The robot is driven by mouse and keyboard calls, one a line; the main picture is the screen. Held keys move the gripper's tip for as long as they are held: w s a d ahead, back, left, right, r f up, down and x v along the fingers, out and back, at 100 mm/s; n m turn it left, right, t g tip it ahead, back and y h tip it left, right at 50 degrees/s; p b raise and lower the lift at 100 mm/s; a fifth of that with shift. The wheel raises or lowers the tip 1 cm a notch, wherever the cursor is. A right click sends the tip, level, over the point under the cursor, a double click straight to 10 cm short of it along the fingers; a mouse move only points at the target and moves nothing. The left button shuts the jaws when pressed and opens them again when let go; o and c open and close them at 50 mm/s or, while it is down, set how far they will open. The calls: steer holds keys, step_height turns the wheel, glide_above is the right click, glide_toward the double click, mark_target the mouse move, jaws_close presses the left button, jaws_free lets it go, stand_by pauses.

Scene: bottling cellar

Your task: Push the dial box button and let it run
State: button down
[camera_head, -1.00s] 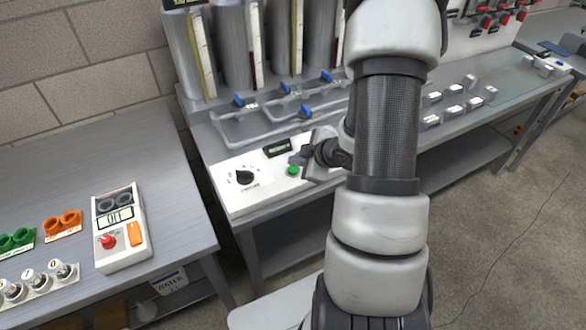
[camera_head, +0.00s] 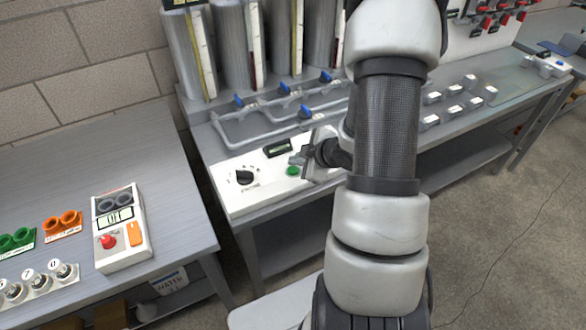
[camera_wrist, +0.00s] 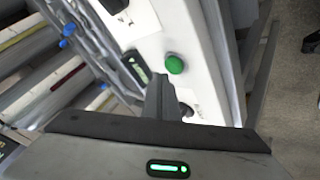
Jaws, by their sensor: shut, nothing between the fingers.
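The dial box (camera_head: 228,199) is a white panel at the front of the middle bench. It carries a black dial (camera_head: 244,177), a small dark display (camera_head: 278,147) and a green button (camera_head: 292,170). In the wrist view the green button (camera_wrist: 174,64) shows uncovered, just beyond the fingers. My gripper (camera_head: 304,163) is shut and empty, close beside the button on its right in the head view. In the wrist view my gripper (camera_wrist: 160,88) points toward the panel near the button and looks apart from it. The wrist view shows the display (camera_wrist: 137,68) lit with unreadable green characters.
Pipes with blue valve handles (camera_head: 306,111) and tall grey cylinders (camera_head: 273,45) stand behind the box. Small white blocks sit at the right.

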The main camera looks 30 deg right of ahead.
mark_target(296, 171)
steer(key=shift+f, duration=0.1)
steer(key=shift+f+b, duration=0.35)
steer(key=shift+b, duration=0.05)
steer(key=shift+f+b, duration=0.5)
stand_by(0.8)
steer(key=shift+r+p, duration=0.8)
steer(key=shift+r, duration=0.1)
steer(key=shift+r, duration=0.15)
step_height(296, 171, up, 5)
steer(key=p, duration=0.4)
stand_by(0.7)
